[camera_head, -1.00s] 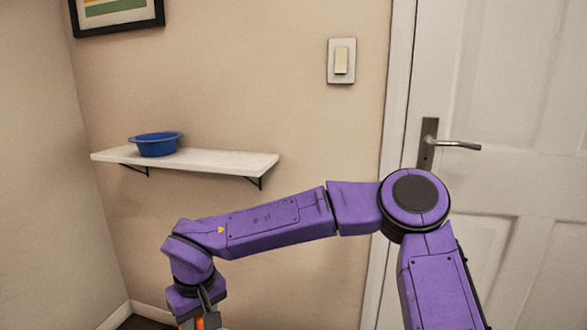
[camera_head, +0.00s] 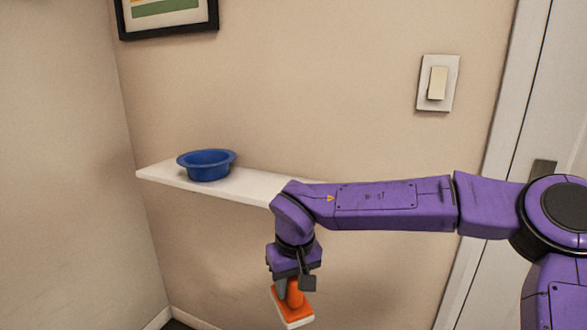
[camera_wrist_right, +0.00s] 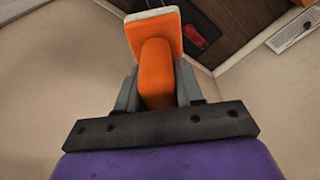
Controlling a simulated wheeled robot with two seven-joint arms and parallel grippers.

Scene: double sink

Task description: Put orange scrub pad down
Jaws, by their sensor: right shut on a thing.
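The orange scrub pad (camera_head: 293,302) has an orange handle and a white underside. My right gripper (camera_head: 292,285) is shut on its handle and holds it in the air, in front of the wall and below the shelf's level in the head view. In the right wrist view the pad (camera_wrist_right: 157,60) sits between the two grey fingers of the right gripper (camera_wrist_right: 158,92), its white edge at the far end. My left gripper is not in view.
A white wall shelf (camera_head: 160,175) carries a blue bowl (camera_head: 207,166) near its left part; my right arm hides its right end. A light switch (camera_head: 437,84) and a framed picture (camera_head: 168,14) hang on the wall. A door handle (camera_head: 543,168) is at right.

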